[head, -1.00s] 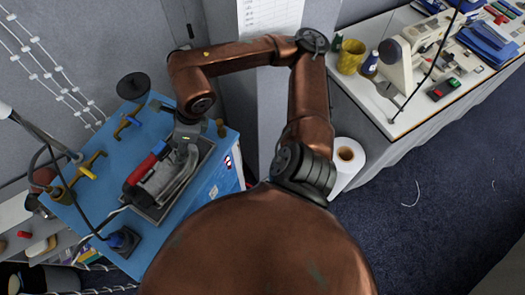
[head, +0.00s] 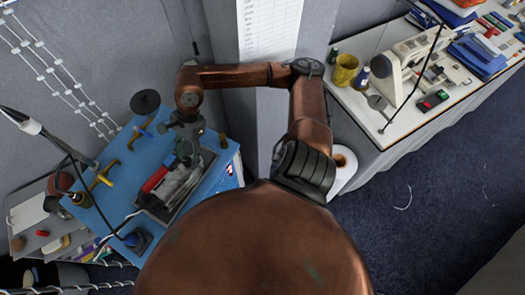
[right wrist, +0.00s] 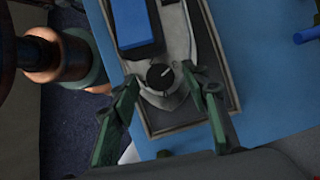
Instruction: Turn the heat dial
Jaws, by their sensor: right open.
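The heat dial (right wrist: 159,76) is a round black knob with a white mark. In the right wrist view it sits on the pale, pointed end of the iron (right wrist: 178,45). My right gripper (head: 187,154) is over the iron's far end. In the right wrist view its green fingers (right wrist: 165,78) are open and empty, one on each side of the dial; contact cannot be told. The dial is too small to make out in the head view. My left gripper is not in view.
The blue board (head: 120,190) also carries yellow-handled tools (head: 103,175) and a black disc on a stand (head: 145,102). A dark cable runs along its left side. A sewing machine (head: 405,62) stands on the white table at right. A white roll (head: 346,165) stands below.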

